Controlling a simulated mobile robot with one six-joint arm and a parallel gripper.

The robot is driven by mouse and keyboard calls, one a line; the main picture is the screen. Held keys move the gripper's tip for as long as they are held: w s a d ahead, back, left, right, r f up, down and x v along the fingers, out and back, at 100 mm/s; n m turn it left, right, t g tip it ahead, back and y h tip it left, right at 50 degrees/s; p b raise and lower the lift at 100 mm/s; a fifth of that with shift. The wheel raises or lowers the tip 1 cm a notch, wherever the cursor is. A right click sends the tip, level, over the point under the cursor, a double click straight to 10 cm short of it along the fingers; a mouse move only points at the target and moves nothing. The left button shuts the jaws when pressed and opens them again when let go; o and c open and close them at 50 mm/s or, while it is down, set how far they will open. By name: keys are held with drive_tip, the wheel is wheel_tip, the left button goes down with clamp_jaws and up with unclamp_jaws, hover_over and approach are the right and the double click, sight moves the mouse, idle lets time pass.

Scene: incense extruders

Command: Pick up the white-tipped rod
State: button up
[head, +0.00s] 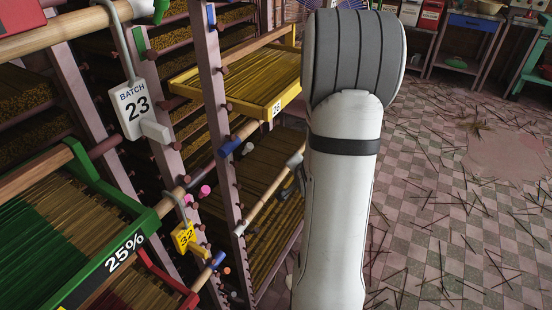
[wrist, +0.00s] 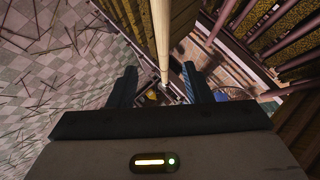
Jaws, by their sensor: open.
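In the wrist view a pale rod (wrist: 161,35) runs down from the top edge, in line with the gap between my fingers. My gripper (wrist: 160,88) is open, with one dark finger on each side of the rod's line. I cannot tell whether the rod is between the fingers or beyond them. In the head view my forearm hides most of the gripper. A thicker bamboo rod (head: 62,36) at upper left has a white end.
Wooden racks hold trays of incense sticks, including a yellow tray (head: 250,82) and a green tray (head: 75,225). Loose sticks litter the checkered floor (head: 450,210). A blue-drawer table (head: 470,28) stands behind.

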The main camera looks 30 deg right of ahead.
drive_tip(key=x, duration=0.9)
drive_tip(key=shift+w+m+b, duration=0.15)
drive_tip(key=shift+m+b, duration=0.2)
drive_tip(key=shift+m, duration=0.05)
drive_tip(key=shift+r, duration=0.2)
clamp_jaws()
